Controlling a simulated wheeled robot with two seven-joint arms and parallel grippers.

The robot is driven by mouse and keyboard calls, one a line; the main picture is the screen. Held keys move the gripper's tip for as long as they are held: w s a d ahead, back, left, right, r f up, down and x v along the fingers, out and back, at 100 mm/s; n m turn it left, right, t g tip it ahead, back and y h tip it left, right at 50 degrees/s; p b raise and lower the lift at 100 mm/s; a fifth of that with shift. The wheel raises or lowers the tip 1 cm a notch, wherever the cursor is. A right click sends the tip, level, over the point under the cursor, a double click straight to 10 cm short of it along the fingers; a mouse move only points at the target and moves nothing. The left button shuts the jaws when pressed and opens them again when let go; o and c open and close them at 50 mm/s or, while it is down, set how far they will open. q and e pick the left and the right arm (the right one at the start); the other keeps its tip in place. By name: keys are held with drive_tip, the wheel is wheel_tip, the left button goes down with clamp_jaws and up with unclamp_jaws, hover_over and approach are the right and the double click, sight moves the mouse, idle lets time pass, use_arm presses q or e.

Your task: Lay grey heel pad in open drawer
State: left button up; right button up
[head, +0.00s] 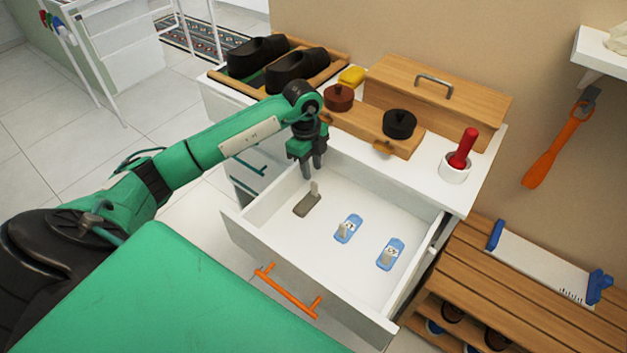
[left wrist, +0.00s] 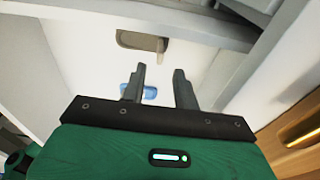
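The grey heel pad (head: 306,206) lies flat in the open drawer (head: 335,268), near its left side, with a pale upright tab standing on it. My left gripper (head: 311,172) is above the drawer, just over the pad and apart from it. In the left wrist view, the gripper (left wrist: 159,72) has its two fingers spread with nothing between them. The grey heel pad (left wrist: 132,40) and its tab lie beyond the fingertips there. My right gripper is not in view.
Two blue pads, a left one (head: 348,229) and a right one (head: 390,254), lie in the drawer. The cabinet top (head: 480,180) holds black shoes (head: 272,62), round tins, a wooden box (head: 438,98) and a red-handled tool (head: 464,148). A slatted bench (head: 490,262) stands to the right.

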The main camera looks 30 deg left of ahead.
use_arm(q)
drive_tip(key=shift+a+r, duration=0.2)
drive_tip(key=shift+r, duration=1.85)
